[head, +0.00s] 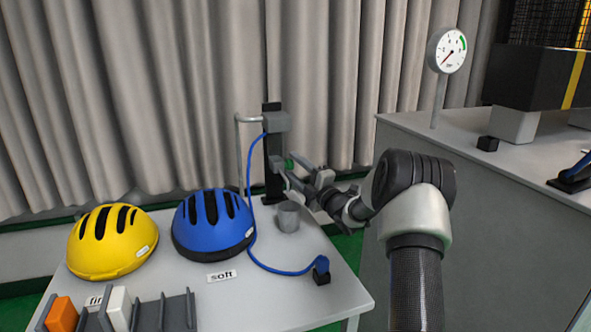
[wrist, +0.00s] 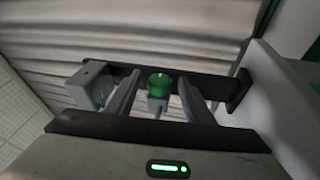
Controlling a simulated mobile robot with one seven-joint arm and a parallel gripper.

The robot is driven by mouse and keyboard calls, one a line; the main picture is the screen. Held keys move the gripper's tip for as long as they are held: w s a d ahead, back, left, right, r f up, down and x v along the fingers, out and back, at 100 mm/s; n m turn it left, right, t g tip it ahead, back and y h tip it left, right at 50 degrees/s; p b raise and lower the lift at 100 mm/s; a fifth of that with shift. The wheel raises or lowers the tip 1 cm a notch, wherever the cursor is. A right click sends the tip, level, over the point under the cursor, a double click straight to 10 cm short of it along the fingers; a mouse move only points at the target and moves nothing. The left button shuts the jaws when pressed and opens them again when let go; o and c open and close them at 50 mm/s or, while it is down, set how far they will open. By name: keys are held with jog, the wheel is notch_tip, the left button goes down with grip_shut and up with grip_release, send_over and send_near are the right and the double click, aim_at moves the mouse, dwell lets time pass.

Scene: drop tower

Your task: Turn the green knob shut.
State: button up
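The green knob (wrist: 159,84) shows in the wrist view, on a grey fitting in front of a dark upright post (wrist: 215,86). My gripper (wrist: 159,97) is open, with one finger on each side of the knob and a gap to both. How deep the knob sits between the fingers is hard to tell. In the head view the knob (head: 289,164) is a small green patch, mostly hidden by my gripper (head: 297,171), which reaches the post (head: 272,140) from the right.
A grey cup (head: 288,217) stands below my gripper on the table (head: 270,295). A blue hose (head: 262,262) runs down from the post. A blue helmet (head: 212,220) and yellow helmet (head: 110,245) lie left. A gauge (head: 449,51) stands on the right counter (head: 480,145).

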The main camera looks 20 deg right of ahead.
jog(key=p+v, duration=0.2)
jog(key=v, duration=1.5)
jog(key=shift+s, duration=0.25)
jog(key=shift+r, duration=0.1)
